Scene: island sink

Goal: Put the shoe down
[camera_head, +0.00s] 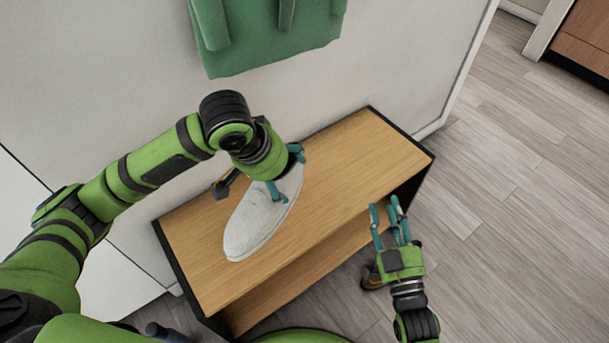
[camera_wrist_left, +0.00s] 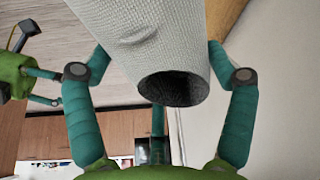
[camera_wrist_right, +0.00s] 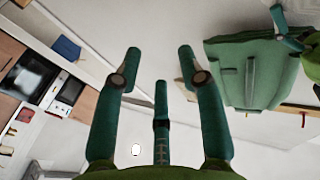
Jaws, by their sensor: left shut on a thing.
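A white-grey shoe (camera_head: 258,222) is at the wooden bench (camera_head: 360,150) in the head view, its sole side facing up toward me or its top; I cannot tell which. My left gripper (camera_head: 283,175) is shut on the shoe near its far end. In the left wrist view the shoe (camera_wrist_left: 150,35) fills the space between the fingers of my left gripper (camera_wrist_left: 160,75), with its dark opening toward the palm. Whether the shoe touches the bench top is unclear. My right gripper (camera_head: 390,215) is open and empty beside the bench's right front; its spread fingers (camera_wrist_right: 158,65) show in the right wrist view.
A green garment or bag (camera_head: 265,35) hangs on the wall behind the bench. The bench has an open lower shelf (camera_head: 300,275). A brown object (camera_head: 372,278) lies on the floor by my right gripper. The bench top's right part is clear.

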